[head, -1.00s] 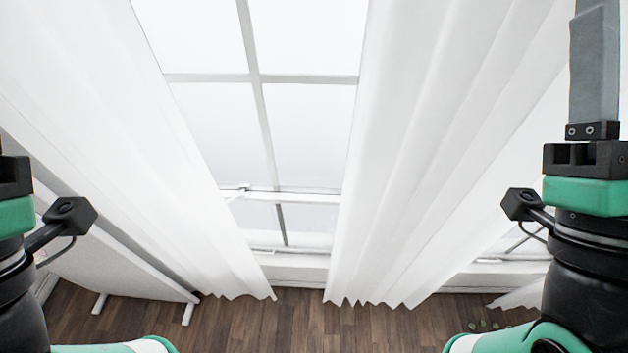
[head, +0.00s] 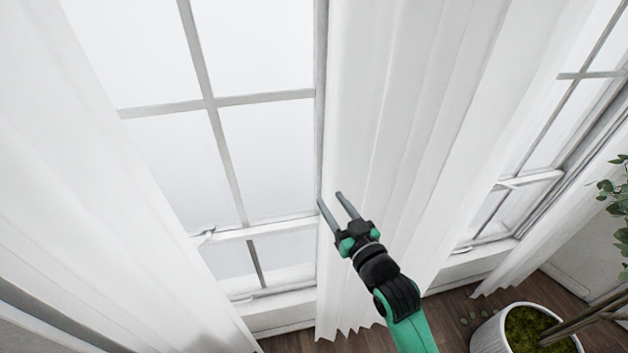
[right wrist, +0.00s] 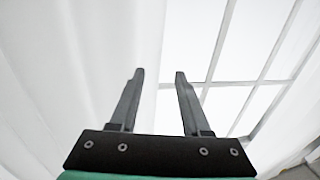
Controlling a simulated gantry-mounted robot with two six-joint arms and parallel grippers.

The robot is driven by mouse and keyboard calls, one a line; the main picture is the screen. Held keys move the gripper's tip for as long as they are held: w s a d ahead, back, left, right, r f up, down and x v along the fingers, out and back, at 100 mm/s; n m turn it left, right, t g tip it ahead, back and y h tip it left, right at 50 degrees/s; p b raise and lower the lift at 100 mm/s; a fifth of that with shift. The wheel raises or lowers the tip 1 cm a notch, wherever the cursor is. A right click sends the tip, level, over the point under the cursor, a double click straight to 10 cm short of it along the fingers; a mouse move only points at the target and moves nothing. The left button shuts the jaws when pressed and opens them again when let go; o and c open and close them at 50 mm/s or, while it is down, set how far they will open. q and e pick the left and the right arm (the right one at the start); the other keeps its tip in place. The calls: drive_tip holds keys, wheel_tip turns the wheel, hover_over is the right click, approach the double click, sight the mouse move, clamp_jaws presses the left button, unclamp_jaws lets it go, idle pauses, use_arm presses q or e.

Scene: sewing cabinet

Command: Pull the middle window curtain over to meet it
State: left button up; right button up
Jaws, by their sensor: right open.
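The middle curtain (head: 400,110) is a white pleated cloth hanging in the centre of the head view, with bare window to its left. My right gripper (head: 329,198) is open and empty at this curtain's left edge. One fingertip lies over the edge and the other over the cloth; I cannot tell whether they touch it. In the right wrist view the two fingers (right wrist: 159,75) stand apart, with white cloth (right wrist: 75,70) on the left and window panes on the right. Another white curtain (head: 90,200) hangs at the left. My left gripper is out of view.
The window (head: 215,100) between the left and middle curtains has grey bars and a sill below. A second window (head: 560,130) and a third curtain (head: 560,220) are at the right. A white pot (head: 492,335) with a leafy plant stands at the lower right on the wooden floor.

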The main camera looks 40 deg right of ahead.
drive_tip(key=x, duration=0.9)
clamp_jaws()
idle(1.1)
